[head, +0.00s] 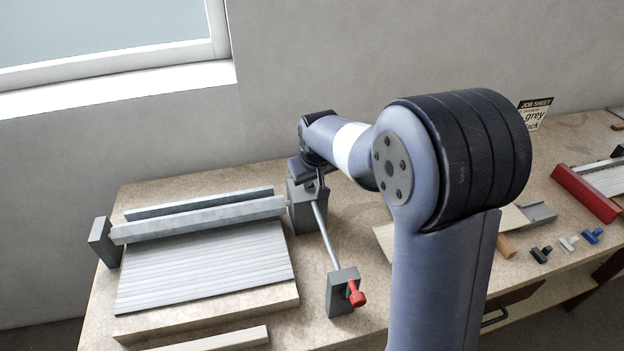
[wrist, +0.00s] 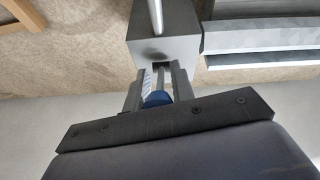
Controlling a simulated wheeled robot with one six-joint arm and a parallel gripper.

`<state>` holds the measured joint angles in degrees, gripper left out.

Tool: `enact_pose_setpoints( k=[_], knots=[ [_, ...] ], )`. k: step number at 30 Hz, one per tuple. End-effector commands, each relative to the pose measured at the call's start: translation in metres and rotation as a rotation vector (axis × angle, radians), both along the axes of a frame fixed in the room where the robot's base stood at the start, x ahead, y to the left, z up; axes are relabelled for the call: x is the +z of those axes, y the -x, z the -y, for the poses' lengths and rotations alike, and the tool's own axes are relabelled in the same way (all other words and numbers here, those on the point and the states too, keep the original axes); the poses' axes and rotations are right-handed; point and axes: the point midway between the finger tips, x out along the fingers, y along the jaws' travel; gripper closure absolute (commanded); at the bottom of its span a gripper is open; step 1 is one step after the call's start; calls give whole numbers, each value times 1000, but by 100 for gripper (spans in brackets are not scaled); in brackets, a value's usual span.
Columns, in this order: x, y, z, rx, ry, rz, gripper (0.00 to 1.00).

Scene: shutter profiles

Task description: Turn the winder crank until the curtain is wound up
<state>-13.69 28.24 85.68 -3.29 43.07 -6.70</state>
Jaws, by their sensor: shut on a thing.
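The curtain (head: 205,265) is a sheet of grey slats lying on a pale board, below a light grey roller bar (head: 200,220). A grey block (head: 303,212), also in the wrist view (wrist: 165,35), stands at the bar's right end. A metal rod (head: 326,237) runs from it to a front grey block (head: 341,283) with a red knob (head: 357,298). My gripper (wrist: 158,84) is at the rear block, shut on a blue knob (wrist: 157,99) beside the block's dark slot. The head view mostly hides this grip behind my arm.
Another grey end block (head: 104,243) stands at the bar's left. Black, white and blue small pieces (head: 592,236) lie at the right, near a red-sided unit (head: 586,193). A job sheet (head: 535,112) stands behind. The wall is close behind the bench.

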Motion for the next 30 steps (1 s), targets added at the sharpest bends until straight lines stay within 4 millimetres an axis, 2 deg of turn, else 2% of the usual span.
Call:
enact_pose_setpoints(
  k=[1,7,20,30],
  knots=[
    [0,0,0,0,0,0,85],
    [0,0,0,0,0,0,100],
    [-2,1,0,1,-3,13,100],
    [-11,6,1,1,-26,126,100]
  ],
)
